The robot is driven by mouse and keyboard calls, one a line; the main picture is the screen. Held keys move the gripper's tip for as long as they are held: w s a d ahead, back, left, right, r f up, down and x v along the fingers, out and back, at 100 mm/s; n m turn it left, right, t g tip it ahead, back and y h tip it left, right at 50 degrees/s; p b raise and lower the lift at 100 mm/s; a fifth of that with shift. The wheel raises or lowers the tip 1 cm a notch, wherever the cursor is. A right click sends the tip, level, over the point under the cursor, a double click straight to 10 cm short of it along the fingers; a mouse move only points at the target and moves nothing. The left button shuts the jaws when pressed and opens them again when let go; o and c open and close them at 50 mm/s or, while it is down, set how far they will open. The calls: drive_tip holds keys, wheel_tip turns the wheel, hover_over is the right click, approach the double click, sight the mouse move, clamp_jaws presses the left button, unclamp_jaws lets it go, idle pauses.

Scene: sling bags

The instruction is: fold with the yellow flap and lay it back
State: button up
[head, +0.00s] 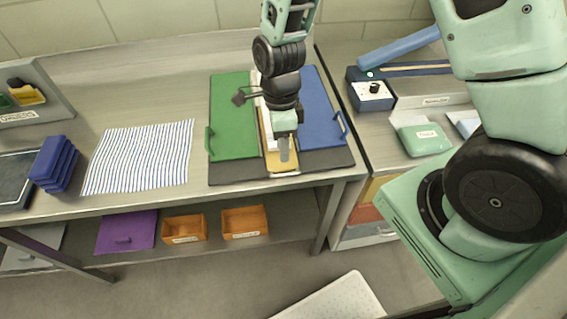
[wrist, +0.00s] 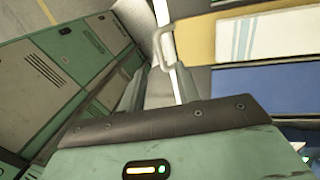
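The folding board (head: 225,172) lies on the steel table with a dark base, a green flap (head: 233,120) on the left and a blue flap (head: 318,110) on the right. The yellow flap (head: 280,162) is the narrow middle part, lying flat at the front. A pale folded cloth with blue stripes (wrist: 242,40) lies by the yellow flap in the wrist view. My gripper (head: 284,158) is low over the yellow flap's front end. In the wrist view its fingers (wrist: 158,80) stand apart, with the flap's pale handle (wrist: 157,45) by their tips. I cannot tell whether they touch it.
A striped cloth (head: 140,157) lies flat left of the board, beside a blue stack (head: 56,164). A blue-and-black device (head: 371,92) and a green packet (head: 422,138) are on the right counter. Orange bins (head: 244,222) and a purple board (head: 127,232) sit on the lower shelf.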

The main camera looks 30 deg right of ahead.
drive_tip(key=p+x, duration=0.1)
drive_tip(key=x, duration=0.5)
drive_tip(key=shift+s+f, duration=0.15)
drive_tip(key=shift+f, duration=0.2)
clamp_jaws()
